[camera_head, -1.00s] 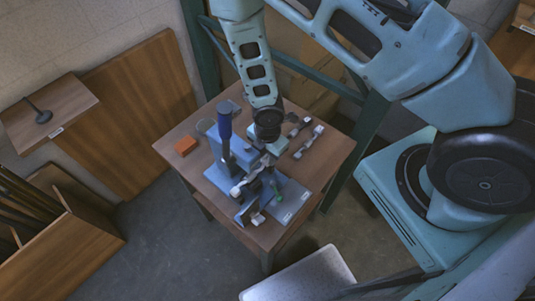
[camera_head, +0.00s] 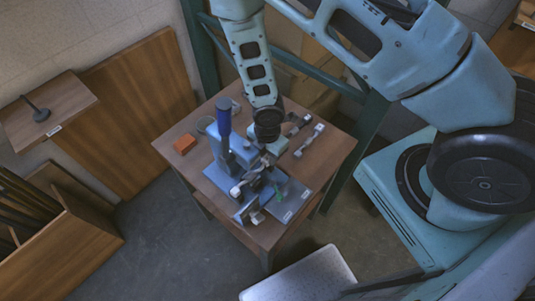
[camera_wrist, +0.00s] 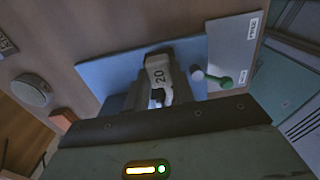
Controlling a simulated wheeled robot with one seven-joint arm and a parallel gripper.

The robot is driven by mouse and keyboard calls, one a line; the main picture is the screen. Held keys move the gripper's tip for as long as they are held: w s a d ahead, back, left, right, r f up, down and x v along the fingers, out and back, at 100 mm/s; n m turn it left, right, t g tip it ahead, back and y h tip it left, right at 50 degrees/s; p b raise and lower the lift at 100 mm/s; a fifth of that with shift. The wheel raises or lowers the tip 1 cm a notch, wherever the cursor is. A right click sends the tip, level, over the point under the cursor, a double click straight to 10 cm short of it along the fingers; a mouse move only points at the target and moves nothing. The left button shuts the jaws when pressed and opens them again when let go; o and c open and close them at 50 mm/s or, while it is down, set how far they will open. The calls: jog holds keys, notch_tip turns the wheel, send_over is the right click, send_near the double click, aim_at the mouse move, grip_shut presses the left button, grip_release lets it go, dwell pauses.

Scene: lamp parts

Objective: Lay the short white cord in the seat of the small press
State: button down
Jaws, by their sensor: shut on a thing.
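The small press is blue with an upright dark-blue lever handle (camera_head: 223,116). It stands on a blue base plate (camera_head: 214,176) on the small wooden table. My gripper (camera_wrist: 157,99) is low over the press, shut on a pale piece marked 20 (camera_wrist: 159,76), which I take to be the short white cord. In the head view my wrist and the press parts crowd the fingertips, so the cord's outline there is unclear. The seat is not clearly visible. I cannot tell whether the held piece touches it.
An orange block (camera_head: 184,144) lies at the table's left. Two dark-and-white pieces lie at the right, one of them at the edge side (camera_head: 309,140). A green-handled part (camera_wrist: 226,81) is close right of my gripper in the wrist view.

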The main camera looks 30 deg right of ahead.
jog(key=c, duration=1.1)
grip_release()
notch_tip(320, 180, up, 12)
jog(key=shift+b, duration=0.35)
